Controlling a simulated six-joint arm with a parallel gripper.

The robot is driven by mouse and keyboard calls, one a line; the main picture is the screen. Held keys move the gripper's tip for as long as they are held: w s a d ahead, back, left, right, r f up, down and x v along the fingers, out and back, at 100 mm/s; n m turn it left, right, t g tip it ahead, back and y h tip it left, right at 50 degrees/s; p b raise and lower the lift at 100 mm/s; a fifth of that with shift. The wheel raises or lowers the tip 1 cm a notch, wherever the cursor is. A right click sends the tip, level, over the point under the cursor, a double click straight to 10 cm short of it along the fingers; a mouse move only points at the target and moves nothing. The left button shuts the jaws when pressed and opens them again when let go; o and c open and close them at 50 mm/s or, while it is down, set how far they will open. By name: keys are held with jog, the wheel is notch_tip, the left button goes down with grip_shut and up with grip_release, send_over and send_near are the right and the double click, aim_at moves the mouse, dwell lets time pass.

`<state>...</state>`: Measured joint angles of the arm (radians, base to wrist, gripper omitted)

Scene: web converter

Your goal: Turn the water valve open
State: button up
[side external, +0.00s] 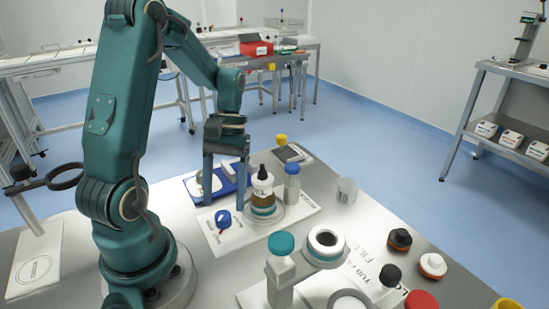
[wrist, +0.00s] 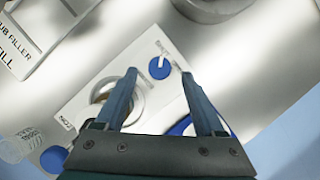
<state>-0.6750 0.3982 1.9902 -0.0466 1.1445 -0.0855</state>
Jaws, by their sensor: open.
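A round blue knob (side external: 222,217) with a pale bar or pointer stands on the left part of a white labelled plate (side external: 240,236); I take it to be the water valve. It also shows in the wrist view (wrist: 159,68), between my fingertips in the picture. My gripper (side external: 225,206) points down with its two fingers spread and empty, above the knob. In the wrist view my gripper (wrist: 159,74) has one finger on each side of the knob. I cannot tell the exact height gap. The lettering beside the knob is too small to read.
A dropper bottle (side external: 263,190) with a black top stands on the same plate, close to my right finger. A teal-capped fixture (side external: 281,262) stands in front.

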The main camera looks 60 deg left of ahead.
aim_at(223, 214)
jog(key=shift+x, duration=1.5)
grip_shut()
